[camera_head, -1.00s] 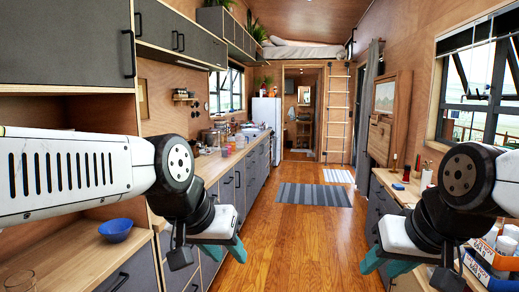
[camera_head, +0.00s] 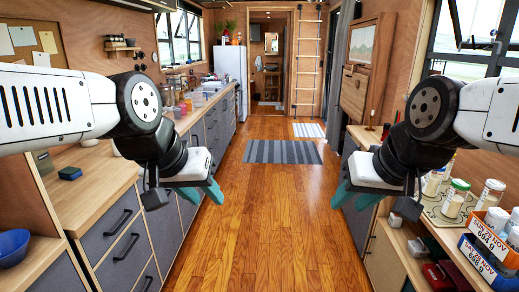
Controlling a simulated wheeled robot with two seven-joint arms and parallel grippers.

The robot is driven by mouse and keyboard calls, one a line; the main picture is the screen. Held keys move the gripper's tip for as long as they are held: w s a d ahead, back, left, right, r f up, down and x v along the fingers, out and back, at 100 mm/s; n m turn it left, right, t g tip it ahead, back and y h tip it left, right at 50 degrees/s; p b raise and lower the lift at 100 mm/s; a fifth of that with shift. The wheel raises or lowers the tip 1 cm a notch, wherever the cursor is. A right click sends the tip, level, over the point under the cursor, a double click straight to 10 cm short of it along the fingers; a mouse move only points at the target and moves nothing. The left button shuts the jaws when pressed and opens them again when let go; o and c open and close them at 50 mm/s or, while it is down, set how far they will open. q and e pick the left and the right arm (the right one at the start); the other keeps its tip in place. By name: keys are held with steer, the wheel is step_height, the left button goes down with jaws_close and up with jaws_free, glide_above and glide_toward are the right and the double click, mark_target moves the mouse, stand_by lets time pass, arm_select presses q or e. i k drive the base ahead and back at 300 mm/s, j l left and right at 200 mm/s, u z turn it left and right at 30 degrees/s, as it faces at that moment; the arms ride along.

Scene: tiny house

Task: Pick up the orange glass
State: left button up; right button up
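Several small cups and glasses stand on the long left counter in the head view, beyond my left arm. A reddish-orange one (camera_head: 187,104) is among them, but it is too small and far to tell whether it is the orange glass. My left gripper (camera_head: 205,193) hangs with teal fingertips downward, beside the near counter edge and well short of the cups. My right gripper (camera_head: 350,195) hangs at the same height by the right-hand counter. Nothing shows in either gripper; the gap between the fingers is unclear.
A wooden floor aisle with a grey striped rug (camera_head: 283,151) is clear ahead. The left counter has drawers (camera_head: 125,235) and a dark blue box (camera_head: 70,173); a blue bowl (camera_head: 12,247) is lower left. A fridge (camera_head: 231,62) is far back.

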mark_target(189, 102)
steer(key=i, duration=2.05)
steer(key=i+u, duration=0.2)
steer(key=i, duration=0.8)
steer(key=i+l+u, duration=0.2)
steer(key=i, duration=0.85)
steer(key=i+j+u, duration=0.1)
steer(key=i+u, duration=0.35)
steer(key=i+l+u, duration=0.1)
steer(key=i+u, duration=0.4)
steer(key=i+l+u, duration=0.25)
steer(key=i+u, duration=0.2)
